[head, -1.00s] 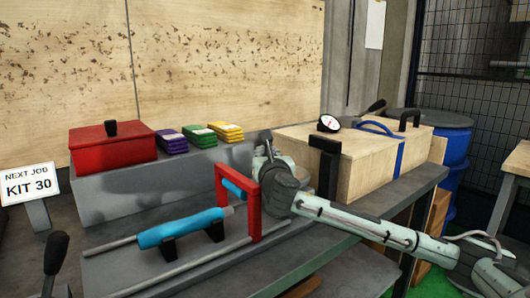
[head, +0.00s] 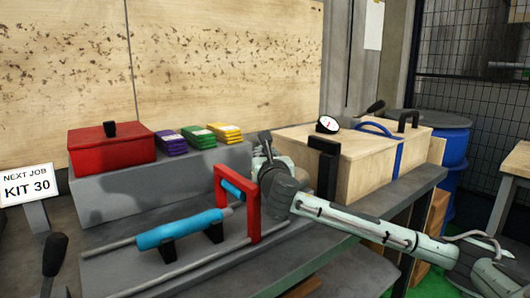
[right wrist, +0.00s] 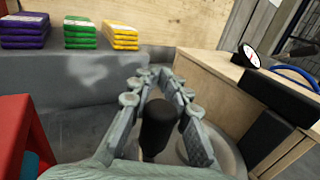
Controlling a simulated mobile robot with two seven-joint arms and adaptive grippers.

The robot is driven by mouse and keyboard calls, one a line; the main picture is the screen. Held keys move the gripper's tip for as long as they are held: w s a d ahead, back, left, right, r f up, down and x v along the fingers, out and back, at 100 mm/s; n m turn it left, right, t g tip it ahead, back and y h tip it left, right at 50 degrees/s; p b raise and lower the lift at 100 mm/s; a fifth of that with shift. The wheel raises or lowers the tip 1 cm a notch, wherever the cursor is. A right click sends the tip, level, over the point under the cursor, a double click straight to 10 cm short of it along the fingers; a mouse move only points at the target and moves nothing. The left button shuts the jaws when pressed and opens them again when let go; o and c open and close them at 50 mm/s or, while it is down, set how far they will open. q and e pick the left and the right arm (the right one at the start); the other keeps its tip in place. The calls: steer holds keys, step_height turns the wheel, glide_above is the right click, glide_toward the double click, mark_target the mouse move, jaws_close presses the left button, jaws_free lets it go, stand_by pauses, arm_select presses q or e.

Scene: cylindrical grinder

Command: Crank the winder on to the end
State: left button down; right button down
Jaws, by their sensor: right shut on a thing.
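My right gripper (head: 264,150) is at the far end of the bench, just behind the red frame (head: 252,222). In the right wrist view its two fingers (right wrist: 156,84) are shut around an upright black handle (right wrist: 157,128), which looks like the winder's crank grip. A pale grey round part (right wrist: 222,148), perhaps the winder's disc, shows beneath and beside the fingers. In the head view the handle and most of the winder are hidden behind my gripper and arm. My left gripper is not in view.
A wooden box (head: 372,168) with a dial gauge (head: 327,124) stands close right of my gripper, behind a black post (head: 322,165). The blue cylinder (head: 182,229) lies in front. A grey step (head: 150,190) carries the red box (head: 110,148) and several coloured packs (head: 198,136).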

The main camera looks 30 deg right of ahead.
steer(key=shift+a+f, duration=0.1)
steer(key=shift+f, duration=0.5)
steer(key=c, duration=1.4)
jaws_free()
steer(key=shift+c, duration=0.2)
steer(key=shift+y, duration=0.3)
steer(key=shift+a+f+n+y, duration=0.15)
steer(key=shift+n+y, duration=0.15)
steer(key=shift+n, duration=0.2)
steer(key=shift+s+a+n+t+y+b, duration=0.1)
steer(key=shift+s+n+t+y+b, duration=0.25)
steer(key=shift+n+t+y+b, duration=0.55)
steer(key=n+y+b, duration=0.1)
steer(key=y, duration=0.2)
steer(key=s+a+n+y+b, duration=0.1)
steer(key=n+y+b, duration=0.1)
steer(key=y, duration=0.1)
steer(key=shift+s+a, duration=0.2)
steer(key=y, duration=0.1)
steer(key=n+b, duration=0.1)
steer(key=y, duration=0.1)
steer(key=shift+s+a+r+n+y, duration=0.25)
steer(key=shift+s+n+y, duration=0.05)
steer(key=shift+n, duration=0.1)
steer(key=shift+s+a+r+n+g+y, duration=0.15)
steer(key=shift+s+n+g+y, duration=0.2)
steer(key=shift+n+y, duration=0.35)
steer(key=shift+s+a+r+n+g+y, duration=0.2)
steer(key=shift+n+g+y, duration=0.2)
steer(key=shift+y, duration=0.5)
